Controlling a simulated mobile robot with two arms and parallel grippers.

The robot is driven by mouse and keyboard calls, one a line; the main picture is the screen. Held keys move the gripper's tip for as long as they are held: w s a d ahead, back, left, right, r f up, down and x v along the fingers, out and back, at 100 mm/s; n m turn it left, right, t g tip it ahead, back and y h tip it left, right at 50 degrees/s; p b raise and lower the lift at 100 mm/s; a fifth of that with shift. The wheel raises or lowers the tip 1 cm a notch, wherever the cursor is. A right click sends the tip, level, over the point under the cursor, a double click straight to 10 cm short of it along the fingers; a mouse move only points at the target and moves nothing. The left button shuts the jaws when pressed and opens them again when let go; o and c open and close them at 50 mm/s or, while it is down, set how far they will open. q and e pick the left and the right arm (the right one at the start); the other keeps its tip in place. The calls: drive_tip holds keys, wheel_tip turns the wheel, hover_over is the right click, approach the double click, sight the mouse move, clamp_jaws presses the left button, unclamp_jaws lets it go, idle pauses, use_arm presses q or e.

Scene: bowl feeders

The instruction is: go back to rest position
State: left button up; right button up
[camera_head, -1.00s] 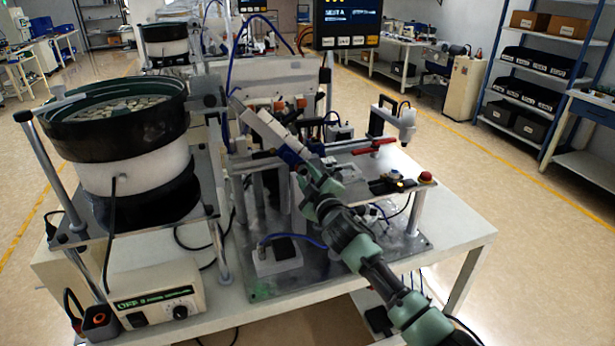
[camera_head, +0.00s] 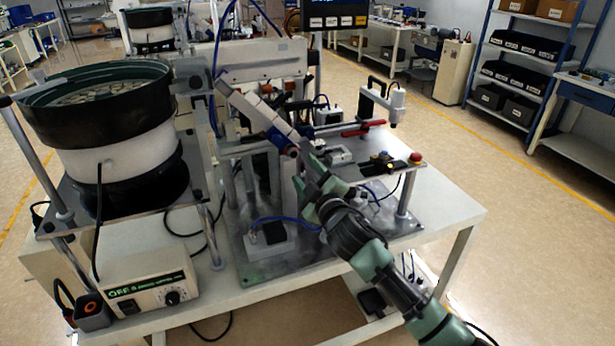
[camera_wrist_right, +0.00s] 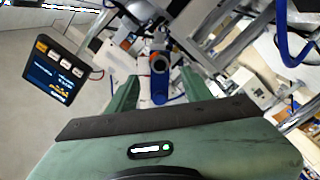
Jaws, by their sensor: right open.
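My right gripper (camera_head: 305,174) is green and shows in the middle of the head view, its arm coming in from the lower right. Its jaws are open, with the fingertips just below and right of the lower end of the feeder's sloping chute (camera_head: 262,115). In the right wrist view the two green fingers (camera_wrist_right: 160,88) stand apart. A blue cylinder with an orange ring (camera_wrist_right: 160,66) shows between them; I cannot tell whether it is touched. No held object shows. My left gripper is not in view.
A black-and-white bowl feeder (camera_head: 120,150) stands on the left of the white table (camera_head: 455,212), with a control box (camera_head: 148,285) in front. A fixture plate with a red lever (camera_head: 362,129) and a red button (camera_head: 416,158) lies right of the gripper. Open floor lies right of the table.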

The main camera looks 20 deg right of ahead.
drive_tip(key=shift+s, duration=0.4)
drive_tip(key=shift+f, duration=0.1)
